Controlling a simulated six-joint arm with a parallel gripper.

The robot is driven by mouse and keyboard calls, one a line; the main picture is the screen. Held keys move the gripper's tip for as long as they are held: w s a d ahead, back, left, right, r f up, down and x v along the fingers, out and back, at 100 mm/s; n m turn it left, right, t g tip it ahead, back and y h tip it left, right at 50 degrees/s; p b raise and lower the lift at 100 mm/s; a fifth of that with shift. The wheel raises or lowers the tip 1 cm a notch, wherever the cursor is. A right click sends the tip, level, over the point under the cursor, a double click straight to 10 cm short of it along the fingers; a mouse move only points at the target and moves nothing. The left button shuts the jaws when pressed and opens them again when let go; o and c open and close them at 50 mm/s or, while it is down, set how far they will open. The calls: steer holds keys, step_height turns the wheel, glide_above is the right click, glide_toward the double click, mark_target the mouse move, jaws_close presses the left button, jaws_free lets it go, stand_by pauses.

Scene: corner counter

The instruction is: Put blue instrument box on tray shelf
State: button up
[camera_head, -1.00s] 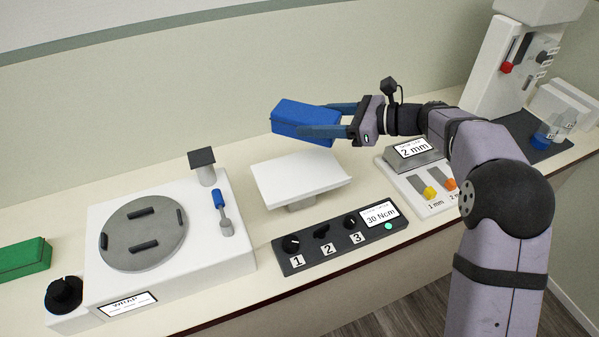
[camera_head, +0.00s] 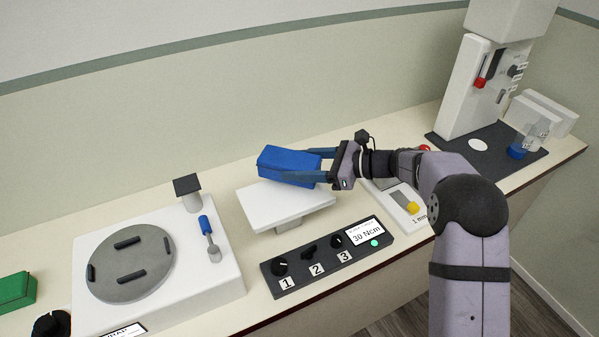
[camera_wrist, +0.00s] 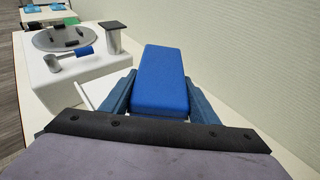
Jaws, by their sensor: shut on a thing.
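The blue instrument box (camera_head: 289,164) is between the fingers of my gripper (camera_head: 320,165), which is shut on it. The box also shows in the wrist view (camera_wrist: 162,82), with a finger on each side. The white tray shelf (camera_head: 270,213) is a slightly tilted plate on a short stand. The box is over the back right part of the shelf. I cannot tell whether its underside touches the plate. The shelf is mostly hidden behind the box and gripper in the wrist view.
A white machine with a grey round plate (camera_head: 130,265) and a dark-topped post (camera_head: 188,187) stands left of the shelf. A black control panel (camera_head: 330,260) with knobs lies in front. A green box (camera_head: 16,290) is far left. A tall white device (camera_head: 470,85) stands at the back right.

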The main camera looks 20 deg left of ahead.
steer(key=shift+f+p, duration=0.35)
steer(key=shift+f, duration=1.05)
steer(key=shift+f, duration=0.1)
steer(key=o, duration=1.5)
steer(key=shift+f, duration=0.15)
steer(key=shift+r, duration=0.25)
steer(key=shift+d, duration=0.4)
steer(key=b+v, duration=0.3)
steer(key=v, duration=0.8)
steer(key=shift+d, duration=0.1)
